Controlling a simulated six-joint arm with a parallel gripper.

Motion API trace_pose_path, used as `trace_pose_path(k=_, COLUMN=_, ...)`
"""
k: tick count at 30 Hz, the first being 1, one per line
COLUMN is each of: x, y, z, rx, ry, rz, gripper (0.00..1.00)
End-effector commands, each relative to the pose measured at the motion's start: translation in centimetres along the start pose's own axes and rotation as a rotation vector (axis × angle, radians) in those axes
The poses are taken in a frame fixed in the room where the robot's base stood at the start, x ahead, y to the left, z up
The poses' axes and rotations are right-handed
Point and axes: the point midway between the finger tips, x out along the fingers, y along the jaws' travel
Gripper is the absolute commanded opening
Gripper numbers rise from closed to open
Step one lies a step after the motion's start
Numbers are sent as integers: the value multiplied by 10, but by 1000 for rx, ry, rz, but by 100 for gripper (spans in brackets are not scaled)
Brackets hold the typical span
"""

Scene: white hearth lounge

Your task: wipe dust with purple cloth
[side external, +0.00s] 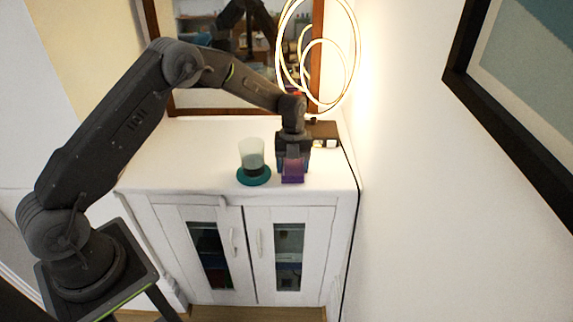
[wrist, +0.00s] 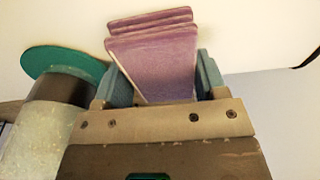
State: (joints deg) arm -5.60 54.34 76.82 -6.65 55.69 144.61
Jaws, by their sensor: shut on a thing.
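My gripper (side external: 292,163) points down over the right part of the white cabinet top (side external: 180,150). It is shut on the purple cloth (side external: 292,172), which looks like a folded stack. In the wrist view the purple cloth (wrist: 155,60) sits between the two blue-grey fingers of my gripper (wrist: 155,85). The cloth is at or close to the cabinet top; I cannot tell whether it touches. I cannot make out any dust.
A glass (side external: 252,157) with a dark base stands on a teal coaster (side external: 253,176), close to the left of my gripper. A lit ring lamp (side external: 326,138) on a dark base stands behind, by the right wall. A wood-framed mirror (side external: 316,60) is at the back. The cabinet top's left is clear.

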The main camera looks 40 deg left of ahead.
Motion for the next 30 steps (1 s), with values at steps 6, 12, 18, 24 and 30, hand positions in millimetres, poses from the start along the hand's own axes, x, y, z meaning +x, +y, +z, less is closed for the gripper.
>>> trace_pose_path(k=6, x=0, y=-17, z=0, rx=0, ry=0, rz=0, gripper=46)
trace_pose_path(k=12, x=0, y=-23, z=0, rx=1, ry=1, rz=0, gripper=46)
trace_pose_path(k=18, x=2, y=-38, z=0, rx=1, ry=0, rz=0, gripper=46)
trace_pose_path(k=24, x=3, y=-55, z=0, rx=1, ry=0, rz=0, gripper=46)
trace_pose_path(k=30, x=4, y=-60, z=0, rx=0, ry=1, rz=1, gripper=46)
